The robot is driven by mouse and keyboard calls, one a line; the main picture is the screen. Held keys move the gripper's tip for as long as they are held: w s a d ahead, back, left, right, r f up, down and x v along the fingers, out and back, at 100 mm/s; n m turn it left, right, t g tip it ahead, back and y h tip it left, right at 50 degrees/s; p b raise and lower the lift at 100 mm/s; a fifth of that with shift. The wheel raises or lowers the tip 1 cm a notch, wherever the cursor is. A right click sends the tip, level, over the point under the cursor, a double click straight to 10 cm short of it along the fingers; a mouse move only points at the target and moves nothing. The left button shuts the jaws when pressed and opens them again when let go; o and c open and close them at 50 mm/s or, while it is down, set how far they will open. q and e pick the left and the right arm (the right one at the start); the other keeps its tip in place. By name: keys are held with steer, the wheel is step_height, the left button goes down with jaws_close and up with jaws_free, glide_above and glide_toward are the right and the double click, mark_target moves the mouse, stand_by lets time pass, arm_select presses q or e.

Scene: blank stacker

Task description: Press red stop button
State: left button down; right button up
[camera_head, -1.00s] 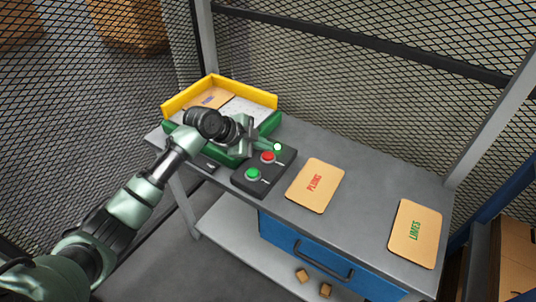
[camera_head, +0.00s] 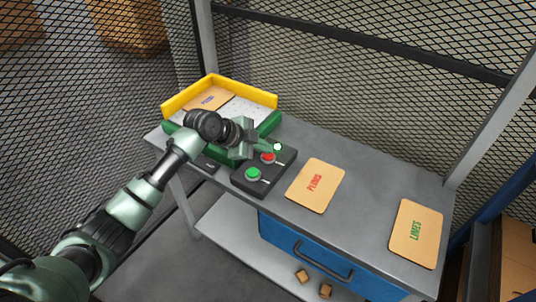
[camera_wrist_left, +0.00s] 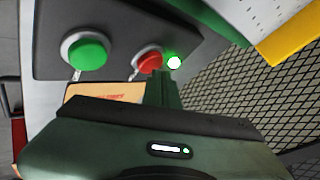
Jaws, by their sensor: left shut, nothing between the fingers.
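The red stop button (camera_head: 268,157) sits on a dark control box on the bench, beside a green button (camera_head: 253,173) and a lit white-green lamp (camera_head: 277,147). My left gripper (camera_head: 270,147) is shut and empty, its fingertips right by the red button and the lamp. In the left wrist view the closed fingers (camera_wrist_left: 165,88) reach toward the red button (camera_wrist_left: 149,61) and cover part of its edge. I cannot tell whether the tips touch it. The green button (camera_wrist_left: 88,53) also shows there, clear of the fingers. My right gripper is not in view.
A green and yellow tray (camera_head: 222,87) stands behind my gripper. Cards marked PLUMS (camera_head: 315,186) and LIMES (camera_head: 416,233) lie on the grey bench (camera_head: 365,200). A blue drawer (camera_head: 322,262) is below. Wire mesh closes off the back.

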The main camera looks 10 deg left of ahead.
mark_target(265, 155)
arm_select(q)
steer(key=shift+f, duration=0.5)
stand_by(0.6)
steer(key=shift+r+p, duration=0.5)
steer(key=shift+r, duration=0.45)
step_height(265, 155, up, 5)
steer(key=p, duration=0.4)
stand_by(0.5)
